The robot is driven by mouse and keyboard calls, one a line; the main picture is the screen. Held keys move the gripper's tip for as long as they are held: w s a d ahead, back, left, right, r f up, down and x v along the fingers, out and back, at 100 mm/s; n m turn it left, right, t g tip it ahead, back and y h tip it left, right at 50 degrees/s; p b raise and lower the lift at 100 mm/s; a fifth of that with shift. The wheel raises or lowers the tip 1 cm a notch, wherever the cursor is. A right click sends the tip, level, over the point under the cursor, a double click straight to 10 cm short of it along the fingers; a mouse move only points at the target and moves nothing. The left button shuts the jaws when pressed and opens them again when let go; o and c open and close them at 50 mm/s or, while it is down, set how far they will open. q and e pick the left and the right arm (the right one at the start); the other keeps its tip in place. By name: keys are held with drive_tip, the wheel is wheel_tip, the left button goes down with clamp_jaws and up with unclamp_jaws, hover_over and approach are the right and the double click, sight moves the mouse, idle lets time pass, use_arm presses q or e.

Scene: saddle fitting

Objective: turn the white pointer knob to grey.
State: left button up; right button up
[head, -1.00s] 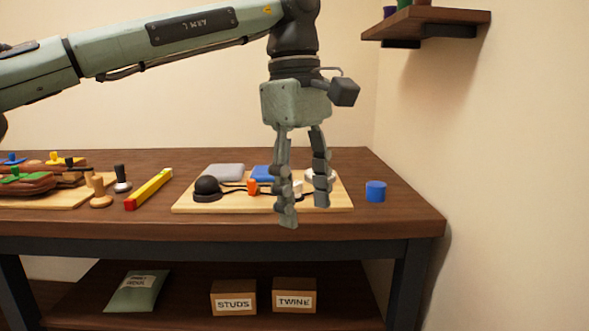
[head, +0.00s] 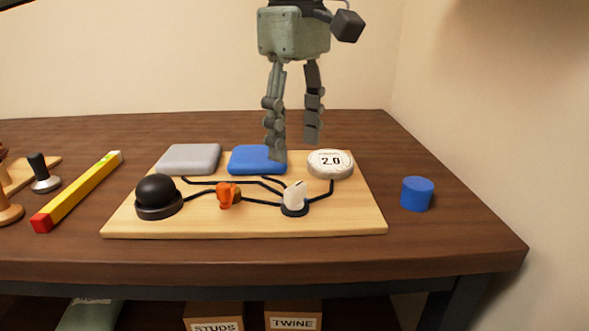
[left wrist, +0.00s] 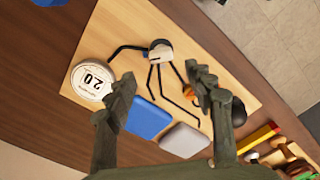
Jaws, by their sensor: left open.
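The white pointer knob (head: 294,197) stands on a small dark base near the front of the wooden board; it also shows in the left wrist view (left wrist: 160,50). Its exact pointing direction is hard to tell. The grey pad (head: 189,158) lies at the board's back left, and also shows in the left wrist view (left wrist: 184,140). The blue pad (head: 257,160) is beside it. My left gripper (head: 295,148) is open and empty, fingers pointing down, above and behind the knob in the head view. The knob is apart from both fingers. My right gripper is not in view.
Dark lines run across the board (head: 340,222) between knob, pads, orange knob (head: 227,194) and round white 2.0 display (head: 331,163). A black dome (head: 157,195) sits front left. A blue cylinder (head: 416,193) stands right, a yellow bar (head: 80,190) lies left.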

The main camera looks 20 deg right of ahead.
sight(296, 186)
use_arm(q)
wheel_tip(296, 186, down, 7)
drive_tip(key=shift+s+f, duration=0.15)
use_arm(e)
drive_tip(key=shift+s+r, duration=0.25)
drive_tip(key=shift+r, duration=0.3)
use_arm(q)
drive_tip(key=c, duration=1.1)
